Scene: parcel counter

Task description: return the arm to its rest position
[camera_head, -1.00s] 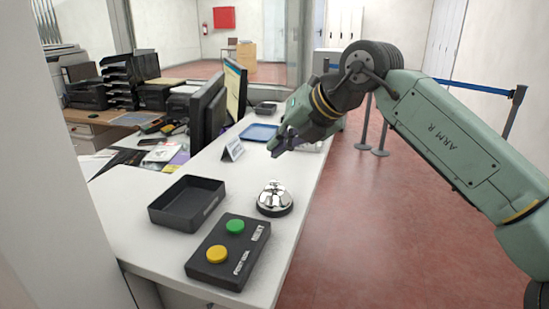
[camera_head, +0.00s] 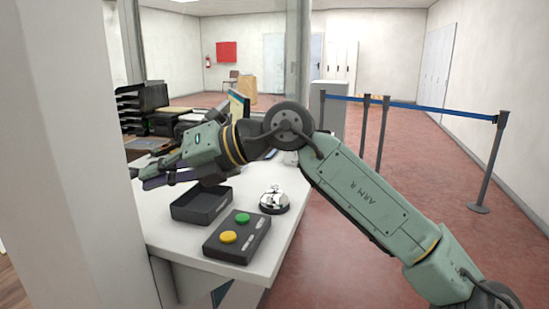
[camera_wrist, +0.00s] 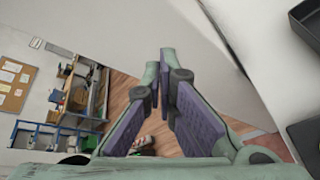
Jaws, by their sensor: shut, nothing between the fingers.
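My arm reaches in from the lower right in the head view, bent at the elbow, and stretches left across the counter. My gripper (camera_head: 148,176) points left above the counter's left part, close to the white pillar, with nothing seen in it. In the wrist view the two purple-padded fingers (camera_wrist: 164,78) come together at their tips, and no object is between them. The wrist and forearm hide much of the counter's far half.
A black tray (camera_head: 201,207), a bell (camera_head: 274,201) and a button box (camera_head: 237,237) stand on the white counter (camera_head: 284,236) below my arm. A white pillar (camera_head: 85,150) rises at the left. Belt-barrier posts (camera_head: 490,165) stand right; the red floor between is clear.

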